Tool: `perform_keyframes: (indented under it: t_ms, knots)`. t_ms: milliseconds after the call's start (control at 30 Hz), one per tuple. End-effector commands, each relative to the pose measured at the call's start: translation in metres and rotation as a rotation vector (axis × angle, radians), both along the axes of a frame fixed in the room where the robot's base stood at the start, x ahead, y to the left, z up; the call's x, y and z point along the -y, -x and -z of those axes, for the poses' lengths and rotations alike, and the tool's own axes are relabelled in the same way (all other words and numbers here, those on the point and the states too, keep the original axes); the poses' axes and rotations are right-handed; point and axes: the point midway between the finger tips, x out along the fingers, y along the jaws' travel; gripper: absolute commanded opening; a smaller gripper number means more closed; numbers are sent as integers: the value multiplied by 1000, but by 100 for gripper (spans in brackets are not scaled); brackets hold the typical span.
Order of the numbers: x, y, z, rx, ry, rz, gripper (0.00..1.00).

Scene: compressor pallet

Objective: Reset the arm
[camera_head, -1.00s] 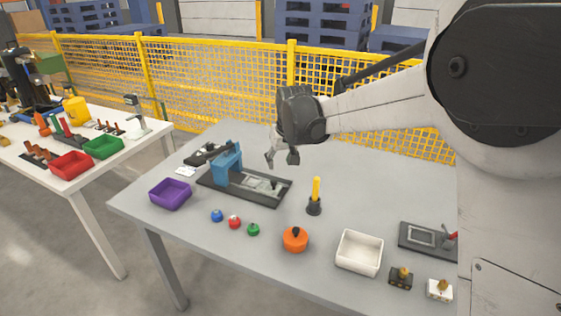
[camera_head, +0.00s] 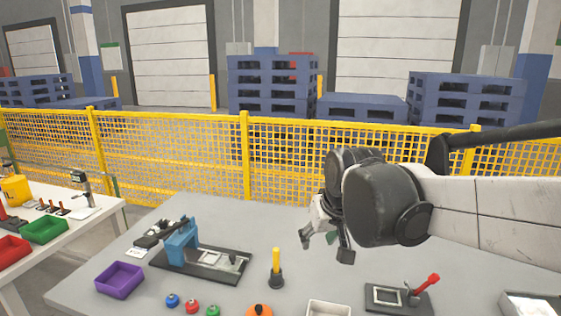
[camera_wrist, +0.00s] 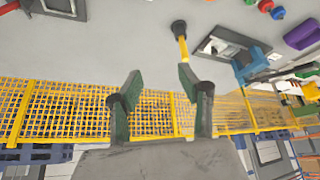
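My gripper (camera_head: 328,240) hangs from my arm above the right half of the grey table (camera_head: 225,216) in the head view. In the wrist view its two green-padded fingers (camera_wrist: 157,92) stand well apart with nothing between them. The yellow-handled tool in a black base (camera_head: 276,268) stands upright on the table, to the left of my gripper in the head view. It also shows beyond the fingertips in the wrist view (camera_wrist: 181,42), apart from them.
On the table are a blue fixture (camera_head: 181,245), a purple bin (camera_head: 120,280), small coloured knobs (camera_head: 192,306), an orange part (camera_head: 259,310), a white tray (camera_head: 328,308) and a red-levered fixture (camera_head: 400,298). A yellow mesh fence (camera_head: 170,155) runs behind. Another table (camera_head: 90,219) stands at left.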

Motion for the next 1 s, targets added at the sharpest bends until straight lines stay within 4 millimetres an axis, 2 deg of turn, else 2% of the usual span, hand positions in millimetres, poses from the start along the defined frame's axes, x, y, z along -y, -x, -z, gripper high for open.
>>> perform_keyframes:
  t_ms: [33, 267, 600, 800, 1000]
  knots:
    - [12, 15, -1, 7, -2, 18, 37]
    - [53, 73, 2, 39, -9, 94, 37]
    - [99, 153, 29, 87, -16, 202, 37]
    - [112, 181, 44, 105, -18, 242, 37]
    - [116, 188, 49, 111, -20, 255, 37]
